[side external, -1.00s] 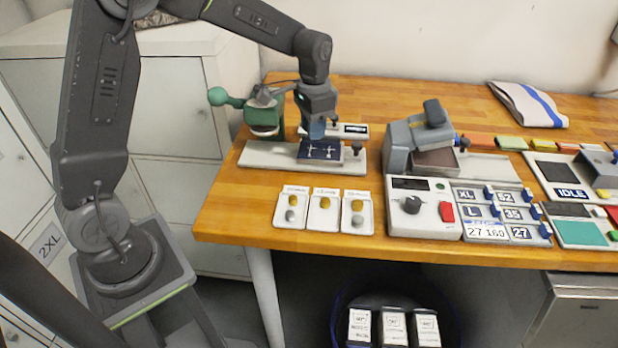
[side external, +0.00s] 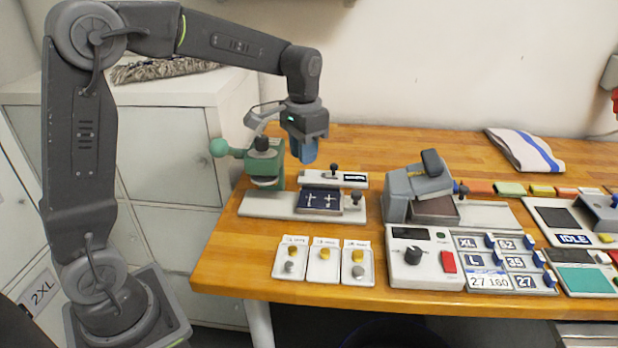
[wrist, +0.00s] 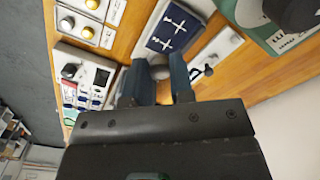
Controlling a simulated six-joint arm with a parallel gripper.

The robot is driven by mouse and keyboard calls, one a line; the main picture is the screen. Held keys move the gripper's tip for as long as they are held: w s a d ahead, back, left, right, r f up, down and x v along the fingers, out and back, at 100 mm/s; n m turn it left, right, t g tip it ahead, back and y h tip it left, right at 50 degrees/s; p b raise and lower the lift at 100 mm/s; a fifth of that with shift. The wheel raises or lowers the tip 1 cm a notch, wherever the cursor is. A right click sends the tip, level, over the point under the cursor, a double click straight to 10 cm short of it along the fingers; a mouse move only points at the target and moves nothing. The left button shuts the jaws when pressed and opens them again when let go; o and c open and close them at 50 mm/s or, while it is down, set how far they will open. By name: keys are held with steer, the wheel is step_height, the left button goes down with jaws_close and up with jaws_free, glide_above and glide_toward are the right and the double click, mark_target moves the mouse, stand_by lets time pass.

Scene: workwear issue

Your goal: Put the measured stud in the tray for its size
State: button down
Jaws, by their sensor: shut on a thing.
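My gripper (side external: 307,160) is raised above the far left of the bench, clear of the fixture. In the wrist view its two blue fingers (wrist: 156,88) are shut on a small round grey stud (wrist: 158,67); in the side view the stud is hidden. Three small white trays stand in a row at the bench's front left: the left tray (side external: 288,277), the middle tray (side external: 321,279) and the right tray (side external: 357,280).
A dark blue plate (side external: 322,201) with white marks sits on a pale fixture base (side external: 262,204). A green hand press (side external: 262,171) stands beside it. A control box (side external: 412,275) with a black knob is right of the trays; a grey clamp device (side external: 420,187) stands behind it.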

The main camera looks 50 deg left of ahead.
steer(key=w+a+m, duration=0.5)
steer(key=w+a, duration=0.2)
steer(key=w, duration=0.1)
steer(key=m, duration=0.5)
glide_above(309, 175)
steer(key=shift+f, duration=2.65)
step_height(309, 175, down, 10)
steer(key=shift+r, duration=0.2)
steer(key=shift+f, duration=0.15)
steer(key=c, duration=1)
jaws_free()
